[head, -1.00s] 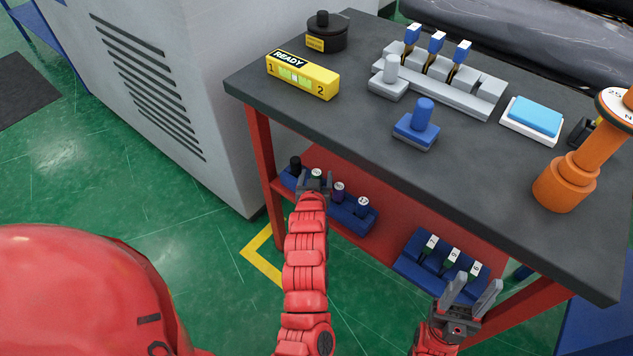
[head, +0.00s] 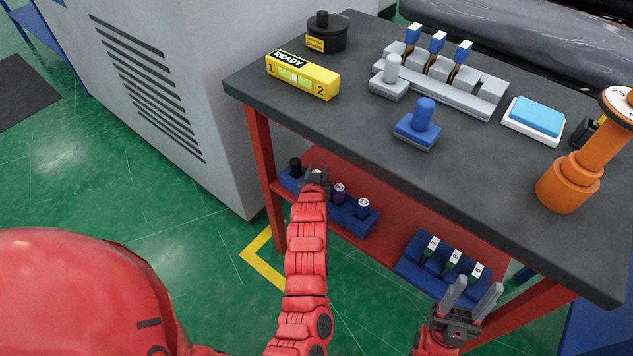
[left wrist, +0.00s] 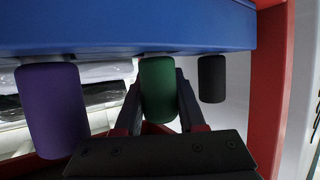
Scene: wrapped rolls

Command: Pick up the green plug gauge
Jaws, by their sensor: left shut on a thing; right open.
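The green plug gauge (left wrist: 158,88) is between the fingers of my left gripper (left wrist: 158,100), which is shut on it, in the left wrist view. Its upper end in that view meets the blue rack (left wrist: 200,28), with a purple gauge (left wrist: 50,105) and a black gauge (left wrist: 211,78) on either side. In the head view my left gripper (head: 316,178) is at the rack on the lower shelf and hides most of the green gauge. My right gripper (head: 474,292) is open and empty, close in front of the other rack on the right.
The dark bench top (head: 330,120) overhangs the shelf. Red legs (head: 262,165) frame the shelf opening. A second blue rack (head: 412,262) holds several dark gauges with white labels. A yellow READY box (head: 302,77) and a blue-handled block (head: 418,128) stand on top.

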